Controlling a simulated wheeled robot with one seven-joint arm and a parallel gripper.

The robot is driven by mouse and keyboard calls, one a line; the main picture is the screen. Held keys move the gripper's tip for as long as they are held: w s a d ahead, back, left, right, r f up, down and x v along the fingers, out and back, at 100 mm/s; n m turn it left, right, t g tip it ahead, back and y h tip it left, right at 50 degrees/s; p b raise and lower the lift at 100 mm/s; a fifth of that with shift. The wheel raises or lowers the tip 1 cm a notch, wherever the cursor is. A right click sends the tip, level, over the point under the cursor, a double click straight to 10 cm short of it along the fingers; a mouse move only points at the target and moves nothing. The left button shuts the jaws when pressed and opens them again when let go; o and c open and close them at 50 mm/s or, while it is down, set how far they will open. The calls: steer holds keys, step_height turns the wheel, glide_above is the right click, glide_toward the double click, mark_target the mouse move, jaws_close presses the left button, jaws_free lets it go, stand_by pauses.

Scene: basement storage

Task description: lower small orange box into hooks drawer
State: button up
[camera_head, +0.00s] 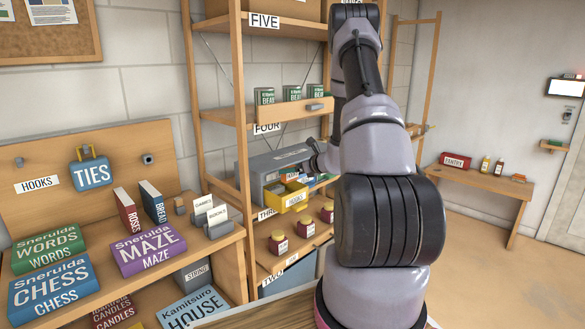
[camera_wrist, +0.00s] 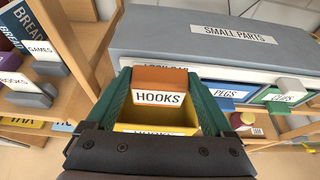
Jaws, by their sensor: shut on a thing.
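The small orange box (camera_wrist: 160,74), with a white HOOKS label, is between my gripper's two green fingers (camera_wrist: 160,100) in the wrist view. My gripper is shut on it. The hooks drawer (camera_wrist: 160,128) is yellow and pulled open, with part of its bottom and its front label showing around the box. I cannot tell how deep the box sits or whether it touches the drawer. In the head view the hooks drawer (camera_head: 293,201) sticks out from the grey cabinet, with an orange patch above it; my arm hides much of my gripper.
The grey small parts cabinet (camera_wrist: 235,50) also has a blue pegs drawer (camera_wrist: 228,93) and a green clips drawer (camera_wrist: 285,96). A wooden shelf post (camera_wrist: 68,45) stands close on the left. Jars (camera_head: 278,240) stand on the shelf below.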

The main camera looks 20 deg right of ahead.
mark_target(293, 178)
steer(key=shift+w, duration=0.15)
steer(key=shift+w+a, duration=0.3)
steer(key=shift+w, duration=0.35)
steer(key=shift+f, duration=2.4)
steer(key=shift+f, duration=2.25)
stand_by(0.3)
steer(key=o, duration=1.1)
